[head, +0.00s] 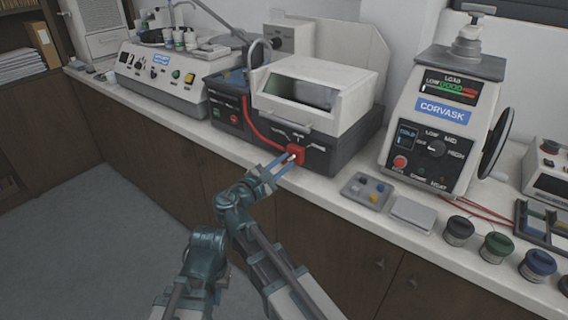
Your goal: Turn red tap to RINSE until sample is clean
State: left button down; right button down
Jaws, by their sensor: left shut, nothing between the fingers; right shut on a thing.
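The red tap (295,154) sits on the dark front of the polishing unit (338,150), which has a white hood (318,117) with a window. My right gripper (284,165) is shut on the red tap from the front. Small white labels (318,147) lie around the tap, too small to read. A red hose (258,130) runs to the tap. Through the hood window (300,94) I see a dim grey interior; no sample can be made out. My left gripper (205,243) is low in front of the counter, apart from everything; its fingers are hard to make out.
A control box (158,80) with bottles stands left. The CORVASK press (445,120) with its black handwheel (496,142) stands right. A grey tray (367,190), a grey block (413,214) and several lidded jars (496,246) line the front edge. The floor at left is free.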

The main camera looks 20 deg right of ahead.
dwell(0.5)
jog(key=c, duration=0.8)
grip_release()
pick_arm(q)
jog(key=shift+a, duration=0.1)
pick_arm(e)
jog(key=shift+s, duration=0.1)
